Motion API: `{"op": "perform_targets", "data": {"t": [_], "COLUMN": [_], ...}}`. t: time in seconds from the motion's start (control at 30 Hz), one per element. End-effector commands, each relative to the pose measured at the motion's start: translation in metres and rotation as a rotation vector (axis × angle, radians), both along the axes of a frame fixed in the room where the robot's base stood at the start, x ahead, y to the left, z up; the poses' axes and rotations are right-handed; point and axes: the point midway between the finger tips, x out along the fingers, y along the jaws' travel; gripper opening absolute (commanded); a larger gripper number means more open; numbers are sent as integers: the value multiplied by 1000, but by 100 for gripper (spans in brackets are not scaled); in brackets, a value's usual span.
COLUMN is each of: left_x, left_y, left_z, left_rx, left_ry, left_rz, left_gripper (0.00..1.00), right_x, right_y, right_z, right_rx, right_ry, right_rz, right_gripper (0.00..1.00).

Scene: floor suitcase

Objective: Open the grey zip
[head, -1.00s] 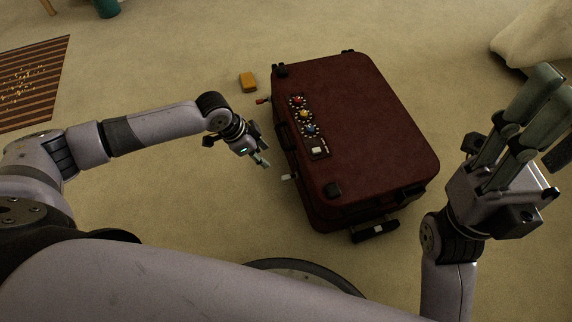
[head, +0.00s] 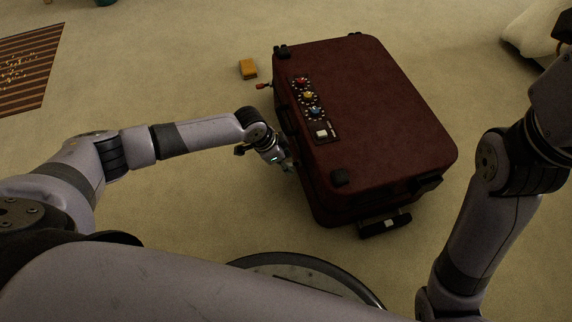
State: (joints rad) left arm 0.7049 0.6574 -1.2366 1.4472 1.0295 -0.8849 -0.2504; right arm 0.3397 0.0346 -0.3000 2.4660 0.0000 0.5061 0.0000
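A dark red suitcase (head: 385,105) lies flat on the floor in the head view. A red zip pull (head: 263,86) sticks out of its left side near the far corner. My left gripper (head: 286,162) is at the middle of that same side, touching it or very close. The grey zip pull is hidden behind this gripper. The fingers are small and dark against the suitcase, so whether they are shut on the pull cannot be seen. My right arm runs off the right edge and its gripper is out of view.
The suitcase top carries red, yellow and blue dials (head: 308,95) and a white switch (head: 322,133). A dark handle (head: 385,223) projects at the near end. An orange block (head: 248,69) lies left of the suitcase. A striped rug (head: 25,70) lies far left. Carpet between is clear.

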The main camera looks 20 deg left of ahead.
Motion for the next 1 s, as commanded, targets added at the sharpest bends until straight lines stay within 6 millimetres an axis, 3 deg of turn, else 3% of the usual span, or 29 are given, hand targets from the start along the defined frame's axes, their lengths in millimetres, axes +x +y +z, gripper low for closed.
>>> {"op": "perform_targets", "data": {"t": [0.33, 0.9, 1.0], "left_x": [1, 1, 1], "left_y": [-2, -2, -2], "left_z": [-3, -3, -3], "left_rx": [-1, -1, -1], "left_ry": [-1, -1, -1], "left_rz": [-1, 0, 0], "left_gripper": [37, 0, 0], "right_x": [-2, -2, -2], "right_y": [0, 0, 0], "right_z": [2, 2, 2], "right_rx": [-1, -1, -1], "right_ry": [-8, -9, -9], "right_rz": [-1, -1, -1], "right_gripper": [40, 40, 40]}}
